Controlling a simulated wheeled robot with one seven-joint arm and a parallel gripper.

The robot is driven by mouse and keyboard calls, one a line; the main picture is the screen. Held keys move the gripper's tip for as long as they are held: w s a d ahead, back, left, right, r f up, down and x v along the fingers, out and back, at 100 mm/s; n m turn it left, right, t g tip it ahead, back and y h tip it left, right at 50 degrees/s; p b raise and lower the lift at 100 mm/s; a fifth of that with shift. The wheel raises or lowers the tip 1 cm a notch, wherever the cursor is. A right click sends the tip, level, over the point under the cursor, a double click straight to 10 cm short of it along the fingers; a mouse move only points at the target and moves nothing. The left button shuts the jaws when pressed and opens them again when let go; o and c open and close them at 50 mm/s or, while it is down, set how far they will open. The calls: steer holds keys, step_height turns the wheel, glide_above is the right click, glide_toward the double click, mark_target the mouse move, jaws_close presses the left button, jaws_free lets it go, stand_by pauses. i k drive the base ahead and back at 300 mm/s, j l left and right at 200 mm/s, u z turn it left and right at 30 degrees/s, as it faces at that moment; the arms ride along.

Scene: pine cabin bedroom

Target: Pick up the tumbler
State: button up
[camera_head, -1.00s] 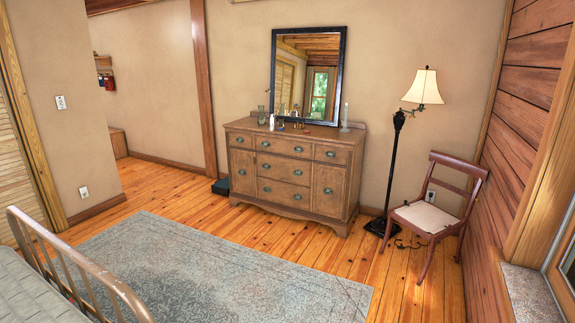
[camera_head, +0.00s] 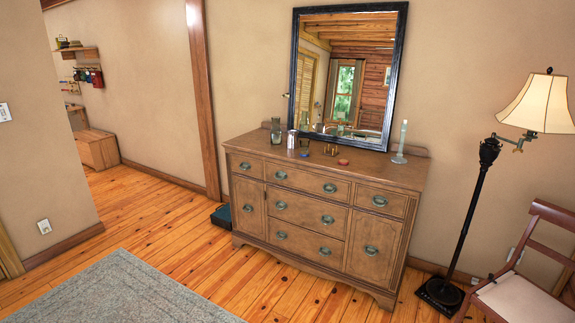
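Several small objects stand on top of the wooden dresser (camera_head: 385,172). A small dark, see-through glass (camera_head: 304,146) near the left of the dresser top looks like the tumbler, but it is too small to be sure. A pale silvery cylinder (camera_head: 291,139) stands just left of it. A taller clear glass vessel (camera_head: 277,128) stands further left at the back. My gripper is not in view.
A brass-coloured item (camera_head: 333,149), a reddish item (camera_head: 343,162) and a candle in a holder (camera_head: 401,145) are also on the dresser. A floor lamp (camera_head: 480,205) and chair (camera_head: 525,295) stand right. Bare floor lies before the dresser, with a rug (camera_head: 125,290) at left.

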mark_target(304, 143)
steer(key=i, duration=0.9)
steer(key=i+u, duration=0.1)
steer(key=i, duration=0.75)
steer(key=i+l, duration=0.15)
steer(key=i, duration=0.75)
steer(key=i+l+u, duration=0.1)
steer(key=i+u, duration=0.2)
steer(key=i+l+u, duration=0.25)
steer(key=i, duration=0.25)
steer(key=i+l+u, duration=0.3)
steer(key=i+j, duration=0.1)
